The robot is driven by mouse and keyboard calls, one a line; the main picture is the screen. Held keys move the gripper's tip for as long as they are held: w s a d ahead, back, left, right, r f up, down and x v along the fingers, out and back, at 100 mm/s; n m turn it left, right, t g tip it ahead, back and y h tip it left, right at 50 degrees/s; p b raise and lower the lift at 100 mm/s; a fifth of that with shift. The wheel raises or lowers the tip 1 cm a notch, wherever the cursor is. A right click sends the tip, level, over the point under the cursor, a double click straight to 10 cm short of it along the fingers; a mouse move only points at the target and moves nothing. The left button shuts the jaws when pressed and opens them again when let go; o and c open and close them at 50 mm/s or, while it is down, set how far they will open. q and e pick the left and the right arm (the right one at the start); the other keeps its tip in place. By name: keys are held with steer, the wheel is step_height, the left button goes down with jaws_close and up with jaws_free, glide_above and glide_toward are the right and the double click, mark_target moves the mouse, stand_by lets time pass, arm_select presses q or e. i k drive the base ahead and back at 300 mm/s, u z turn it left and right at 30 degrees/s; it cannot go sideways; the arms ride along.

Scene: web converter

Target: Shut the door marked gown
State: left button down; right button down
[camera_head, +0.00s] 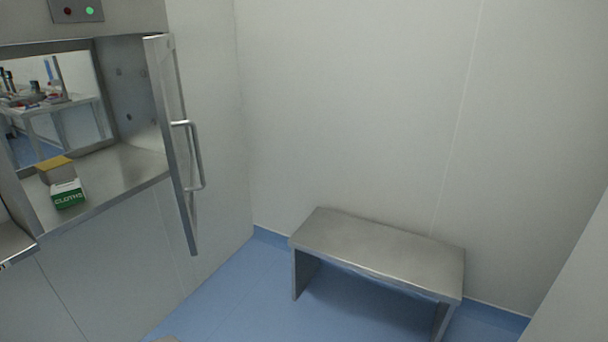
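A metal-framed hatch door (165,85) stands open at the left, swung out from the right side of a steel pass-through hatch (115,165). I see it nearly edge-on. Its upright bar handle (198,155) is on the right-hand face. No "gown" marking is readable on the door from here, so I cannot tell whether it is the marked one. Neither of my grippers is in view.
A green and white box marked CLOTHS (67,194) sits inside the hatch. A panel above (76,10) has a green light and a dark red one. A steel bench (380,250) stands by the back wall. Blue floor (215,300) is clear left of it.

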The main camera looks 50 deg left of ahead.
mark_target(157, 48)
steer(key=z, duration=0.25)
steer(key=k, duration=0.7)
steer(key=u, duration=0.9)
steer(key=i, duration=0.5)
steer(key=u, duration=0.05)
